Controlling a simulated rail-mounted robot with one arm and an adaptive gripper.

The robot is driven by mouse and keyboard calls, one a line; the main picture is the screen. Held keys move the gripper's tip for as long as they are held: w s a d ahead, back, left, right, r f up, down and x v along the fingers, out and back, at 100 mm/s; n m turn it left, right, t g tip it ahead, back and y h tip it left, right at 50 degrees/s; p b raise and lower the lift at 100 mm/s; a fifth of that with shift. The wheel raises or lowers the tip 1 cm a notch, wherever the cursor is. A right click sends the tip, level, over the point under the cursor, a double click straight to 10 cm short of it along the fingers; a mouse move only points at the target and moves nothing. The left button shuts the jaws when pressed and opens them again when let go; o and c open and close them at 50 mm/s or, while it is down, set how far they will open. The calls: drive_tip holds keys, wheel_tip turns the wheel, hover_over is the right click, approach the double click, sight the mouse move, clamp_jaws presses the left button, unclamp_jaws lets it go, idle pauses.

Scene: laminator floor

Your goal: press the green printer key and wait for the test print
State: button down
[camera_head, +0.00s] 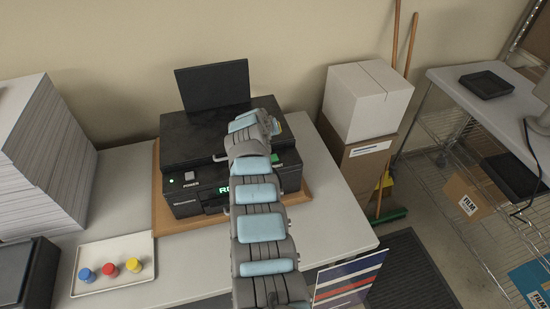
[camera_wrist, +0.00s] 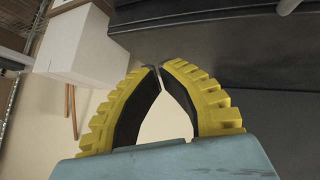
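The black printer (camera_head: 184,142) stands on a wooden board on the table, its upper panel raised. Green display letters (camera_head: 223,190) are partly hidden by my arm. A small green patch (camera_head: 276,159) shows on the printer just right of my arm; I cannot tell for sure that it is the key. My gripper (camera_wrist: 158,67) has its yellow ribbed fingers shut tip to tip, with nothing between them. It is over the printer's right part; contact cannot be seen. The printer's dark surface (camera_wrist: 240,60) fills the wrist view's right side.
A tall paper stack (camera_head: 45,150) stands at left. A white tray (camera_head: 108,289) holds blue, red and yellow capped pieces in front of it. White and brown boxes (camera_head: 368,100) stand right of the table, with brooms behind. A wire-shelf table (camera_head: 450,90) is far right.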

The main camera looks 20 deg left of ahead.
sight(276, 156)
drive_tip(key=shift+s+d+r+g+h, duration=0.4)
drive_tip(key=shift+s+d+r+h, duration=0.2)
drive_tip(key=shift+r, duration=0.2)
drive_tip(key=shift+s+d+r+g+h, duration=0.4)
drive_tip(key=shift+s+d+r+h, duration=0.1)
drive_tip(key=shift+d+r, duration=0.25)
wheel_tip(276, 156, down, 8)
drive_tip(key=b, duration=0.4)
drive_tip(key=shift+r, duration=0.2)
drive_tip(key=shift+f+b, duration=0.6)
drive_tip(key=shift+b, duration=0.1)
drive_tip(key=shift+f, duration=0.15)
drive_tip(key=shift+f+b, duration=0.25)
drive_tip(key=shift+b, duration=0.2)
